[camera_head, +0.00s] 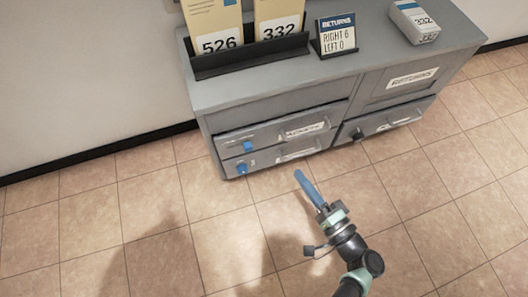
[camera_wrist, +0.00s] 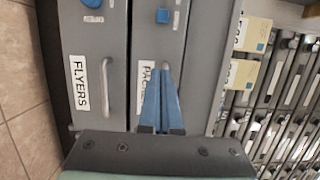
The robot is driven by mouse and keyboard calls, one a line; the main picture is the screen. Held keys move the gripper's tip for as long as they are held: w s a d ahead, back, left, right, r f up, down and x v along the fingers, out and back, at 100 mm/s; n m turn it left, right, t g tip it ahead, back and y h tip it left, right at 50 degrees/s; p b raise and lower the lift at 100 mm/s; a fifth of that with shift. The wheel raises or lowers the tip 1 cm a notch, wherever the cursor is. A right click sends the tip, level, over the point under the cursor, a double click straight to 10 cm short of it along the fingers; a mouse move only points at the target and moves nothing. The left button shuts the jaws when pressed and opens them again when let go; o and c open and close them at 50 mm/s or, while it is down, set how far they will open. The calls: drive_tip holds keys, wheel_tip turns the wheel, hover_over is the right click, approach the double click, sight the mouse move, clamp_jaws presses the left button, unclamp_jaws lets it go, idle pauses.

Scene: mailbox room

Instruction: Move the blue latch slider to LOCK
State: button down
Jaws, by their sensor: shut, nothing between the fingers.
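The blue latch slider (camera_head: 247,147) sits at the left end of the upper left drawer front. It also shows near the top of the wrist view (camera_wrist: 163,15), beside small markings too blurred to read. I cannot tell which marking it stands at. My gripper (camera_head: 299,175) has long blue fingers, shut and empty, in front of the cabinet and right of the slider in the head view. In the wrist view the fingers (camera_wrist: 163,72) point toward the slider, apart from it in the picture, and partly cover the upper drawer's label.
The lower drawer, labelled FLYERS (camera_wrist: 80,83), has a round blue knob (camera_head: 241,168) and a bar handle (camera_wrist: 107,86). A right drawer (camera_head: 385,122) has a black knob. A holder (camera_head: 250,57), RETURNS sign (camera_head: 337,34) and white box (camera_head: 413,20) stand on top. The floor is clear.

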sight(248, 147)
drive_tip(key=b+x, duration=0.3)
drive_tip(key=x, duration=0.6)
drive_tip(key=shift+w+a+f+b, duration=0.1)
drive_tip(key=shift+w+f+b, duration=0.1)
drive_tip(key=shift+b, duration=0.2)
drive_tip(key=a, duration=0.3)
drive_tip(key=shift+s+r+b, duration=0.1)
drive_tip(key=shift+s+b, duration=0.1)
drive_tip(key=shift+b, duration=0.15)
drive_tip(key=shift+s+a+r, duration=0.15)
drive_tip(key=shift+s+a, duration=0.05)
drive_tip(key=shift+a, duration=0.35)
drive_tip(key=shift+s+a, duration=0.25)
drive_tip(key=shift+a, duration=0.5)
drive_tip(key=shift+s+a, duration=0.2)
drive_tip(key=shift+a, duration=0.5)
drive_tip(key=shift+s+a, duration=0.25)
drive_tip(key=shift+a, duration=0.5)
